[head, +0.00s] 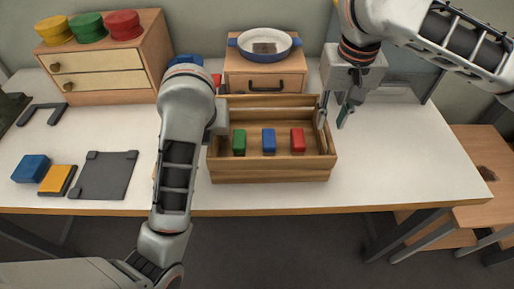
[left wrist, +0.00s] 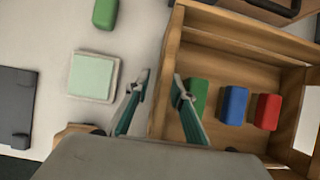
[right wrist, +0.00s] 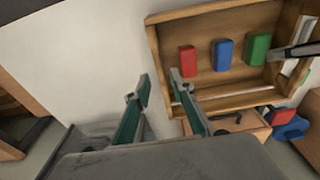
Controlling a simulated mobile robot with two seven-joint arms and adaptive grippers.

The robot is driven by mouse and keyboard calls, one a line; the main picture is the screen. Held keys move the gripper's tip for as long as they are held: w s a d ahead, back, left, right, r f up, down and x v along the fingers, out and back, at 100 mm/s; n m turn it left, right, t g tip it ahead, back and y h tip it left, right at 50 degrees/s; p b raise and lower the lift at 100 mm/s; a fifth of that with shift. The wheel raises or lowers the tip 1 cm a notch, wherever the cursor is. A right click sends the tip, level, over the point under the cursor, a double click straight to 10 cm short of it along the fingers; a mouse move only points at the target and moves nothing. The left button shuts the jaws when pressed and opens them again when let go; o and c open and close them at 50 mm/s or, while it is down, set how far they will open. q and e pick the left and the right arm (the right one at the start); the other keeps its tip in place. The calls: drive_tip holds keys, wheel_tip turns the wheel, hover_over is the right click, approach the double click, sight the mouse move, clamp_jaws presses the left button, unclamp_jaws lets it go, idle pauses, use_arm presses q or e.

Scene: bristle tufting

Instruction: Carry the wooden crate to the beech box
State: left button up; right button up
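The wooden crate (head: 270,173) stands on the white table, holding a green block (head: 239,141), a blue block (head: 268,140) and a red block (head: 297,140). My left gripper (left wrist: 160,84) is open, its fingers on either side of the crate's left wall; in the head view my forearm mostly hides it. My right gripper (head: 332,118) is open at the crate's right wall, which lies between its fingers in the right wrist view (right wrist: 159,80). A light wooden box (head: 264,82) with a dark handle, likely the beech box, stands behind the crate.
A blue-rimmed dish (head: 264,45) sits on that box. A drawer cabinet (head: 110,75) with coloured round pots stands back left. A grey pad (head: 105,176), a blue block (head: 31,168) and a yellow block (head: 56,180) lie left. The table right of the crate is clear.

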drive_tip(key=shift+s+r, duration=0.15)
drive_tip(key=shift+r, duration=0.85)
drive_tip(key=shift+s+r, duration=0.1)
drive_tip(key=shift+r, duration=0.9)
use_arm(q)
drive_tip(key=shift+r, duration=0.1)
use_arm(e)
drive_tip(key=shift+r, duration=0.1)
